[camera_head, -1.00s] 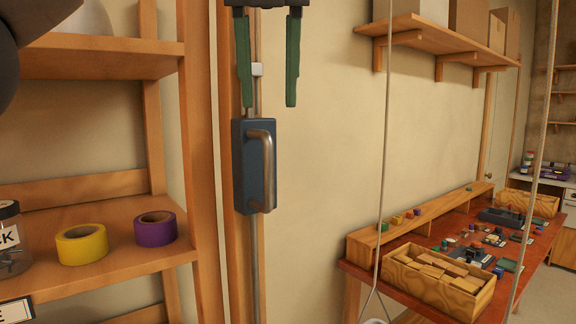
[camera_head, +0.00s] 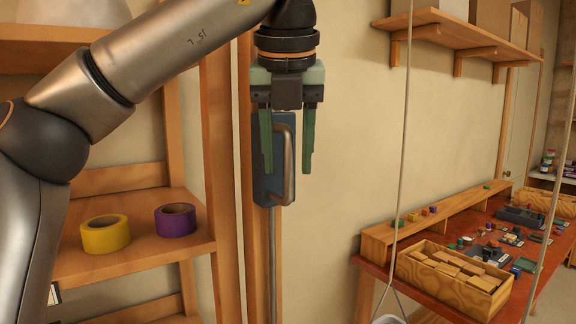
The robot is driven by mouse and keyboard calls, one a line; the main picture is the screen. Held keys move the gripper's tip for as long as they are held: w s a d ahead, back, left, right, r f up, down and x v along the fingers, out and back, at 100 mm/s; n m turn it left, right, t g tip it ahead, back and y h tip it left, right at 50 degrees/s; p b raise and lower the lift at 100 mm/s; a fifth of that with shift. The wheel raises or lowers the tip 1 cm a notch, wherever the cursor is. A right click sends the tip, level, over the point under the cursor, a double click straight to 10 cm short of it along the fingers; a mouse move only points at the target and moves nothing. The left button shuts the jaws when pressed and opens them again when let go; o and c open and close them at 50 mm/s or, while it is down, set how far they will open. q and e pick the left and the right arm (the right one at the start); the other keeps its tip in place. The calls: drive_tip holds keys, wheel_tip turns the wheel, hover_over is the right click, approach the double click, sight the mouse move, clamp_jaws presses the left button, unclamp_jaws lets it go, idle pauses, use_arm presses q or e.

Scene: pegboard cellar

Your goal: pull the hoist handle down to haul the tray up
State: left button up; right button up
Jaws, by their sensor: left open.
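The hoist handle is a blue block with a metal D-shaped grip (camera_head: 288,187), on a vertical rail (camera_head: 271,250) against a wooden post. My left gripper (camera_head: 287,172) points down in front of it, with green fingers open. One finger overlaps the block and the other hangs to the right of the metal grip, so the grip shows between them. I cannot tell whether they touch it. The tray (camera_head: 389,319) shows only as a pale rim at the bottom edge, hung from cords (camera_head: 404,150). My right gripper is not in view.
At left, a wooden shelf (camera_head: 140,262) holds yellow tape (camera_head: 105,234) and purple tape (camera_head: 176,220). At right, a red-brown workbench (camera_head: 375,268) carries a wooden box of blocks (camera_head: 452,282) and small parts. A wall shelf (camera_head: 460,38) with boxes is above it.

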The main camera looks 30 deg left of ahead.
use_arm(q)
drive_tip(key=shift+x, duration=0.85)
clamp_jaws()
idle(0.9)
